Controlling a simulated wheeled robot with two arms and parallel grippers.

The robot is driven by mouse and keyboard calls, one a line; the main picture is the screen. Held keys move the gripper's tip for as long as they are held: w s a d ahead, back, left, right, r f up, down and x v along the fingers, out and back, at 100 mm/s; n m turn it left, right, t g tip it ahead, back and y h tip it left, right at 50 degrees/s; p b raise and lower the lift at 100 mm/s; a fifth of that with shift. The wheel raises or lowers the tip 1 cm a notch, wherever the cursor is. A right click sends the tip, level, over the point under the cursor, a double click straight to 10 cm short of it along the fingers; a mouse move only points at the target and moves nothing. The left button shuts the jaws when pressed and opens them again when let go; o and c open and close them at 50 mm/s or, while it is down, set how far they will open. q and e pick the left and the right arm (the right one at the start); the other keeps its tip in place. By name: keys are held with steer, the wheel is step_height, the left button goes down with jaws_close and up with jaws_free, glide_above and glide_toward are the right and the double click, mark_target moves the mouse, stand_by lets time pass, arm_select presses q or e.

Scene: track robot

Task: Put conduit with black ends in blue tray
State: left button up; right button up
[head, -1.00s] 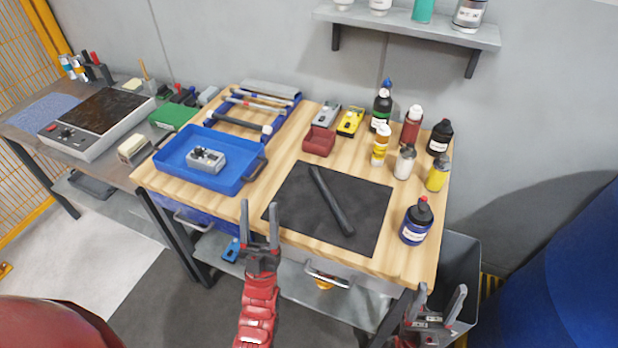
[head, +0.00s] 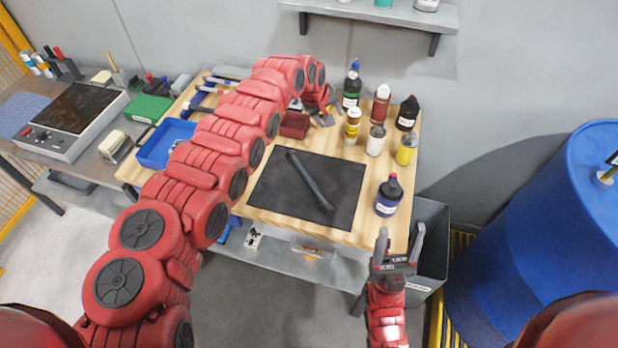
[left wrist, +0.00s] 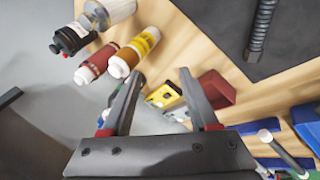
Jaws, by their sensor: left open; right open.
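A dark ribbed conduit (head: 310,180) lies slantwise on the black mat (head: 265,190). In the left wrist view the conduit (left wrist: 261,25) shows at the top right, its near end black. My left gripper (head: 323,118) is open and empty over the back of the table, beyond the mat. Its spread fingers (left wrist: 161,74) show in the left wrist view near a yellow device (left wrist: 163,95). My right gripper (head: 401,236) is open and empty at the table's front right.
Several bottles, including a blue one (head: 388,195), stand along the table's right side. A dark red bin (head: 294,124) sits behind the mat. A rack with rods at the back left is partly hidden by my arm. A blue barrel (head: 545,230) stands right.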

arm_select(q)
steer(key=s+a+r+g+y, duration=0.2)
steer(key=s+a, duration=0.1)
steer(key=s, duration=0.2)
steer(key=s+a+r+g+y, duration=0.1)
steer(key=s+a+r+g, duration=0.15)
steer(key=s, duration=0.35)
steer(key=p, duration=0.4)
glide_above(309, 178)
steer(key=shift+n+y, duration=0.3)
steer(key=shift+n, duration=0.1)
step_height(309, 178, down, 12)
steer(key=shift+w+a+r, duration=0.1)
steer(key=shift+w+r, duration=0.05)
steer(key=shift+r, duration=0.05)
steer(key=shift+f+p, duration=0.3)
steer(key=shift+f, duration=0.4)
steer(key=f, duration=0.1)
steer(key=f+b, duration=0.1)
steer(key=f, duration=0.1)
steer(key=shift+s+f, duration=0.2)
steer(key=shift+f, duration=0.3)
steer(key=shift+r, duration=0.1)
jaws_close()
